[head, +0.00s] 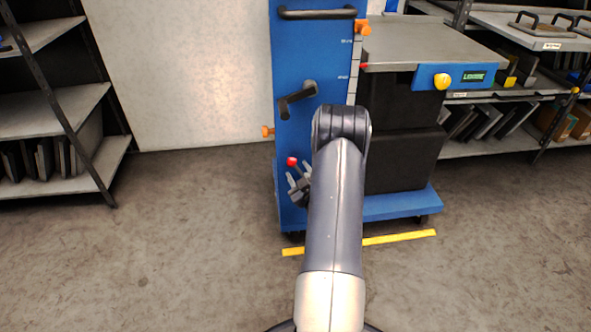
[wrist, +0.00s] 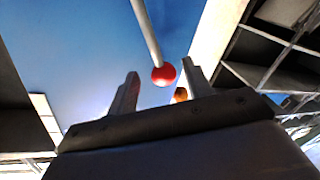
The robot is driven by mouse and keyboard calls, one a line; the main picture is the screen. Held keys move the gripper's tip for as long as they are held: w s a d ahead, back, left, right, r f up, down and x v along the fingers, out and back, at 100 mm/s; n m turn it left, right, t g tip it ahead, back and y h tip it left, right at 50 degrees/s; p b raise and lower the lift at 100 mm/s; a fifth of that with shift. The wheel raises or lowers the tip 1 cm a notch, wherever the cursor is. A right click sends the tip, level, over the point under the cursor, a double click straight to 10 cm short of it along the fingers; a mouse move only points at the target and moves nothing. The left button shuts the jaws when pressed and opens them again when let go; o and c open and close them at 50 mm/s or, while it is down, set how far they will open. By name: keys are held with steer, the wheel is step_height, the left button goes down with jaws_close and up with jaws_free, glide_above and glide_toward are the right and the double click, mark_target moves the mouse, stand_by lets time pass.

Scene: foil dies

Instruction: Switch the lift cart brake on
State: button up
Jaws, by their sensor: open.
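The blue lift cart (head: 312,60) stands ahead, with a lever ending in a red ball knob (head: 292,161) low on its near face; I take this as the brake lever. My gripper (head: 299,174) is open at the knob, its fingers just below and to the right of it in the head view. In the wrist view the red knob (wrist: 164,75) on its pale rod (wrist: 147,32) shows between the two spread fingertips of my gripper (wrist: 160,68). I cannot tell whether a finger touches it. My arm hides part of the cart's lower front.
A crank handle (head: 298,98) and a dark push bar (head: 317,13) are above the lever. Orange knobs (head: 267,131) stick out at the column's sides. The cart's table (head: 430,45) has a yellow knob (head: 442,81). A yellow floor strip (head: 400,239) lies in front. Shelves stand both sides; left floor is clear.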

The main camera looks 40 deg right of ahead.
mark_target(295, 166)
steer(key=shift+x, duration=1.5)
steer(key=shift+c, duration=0.2)
jaws_close()
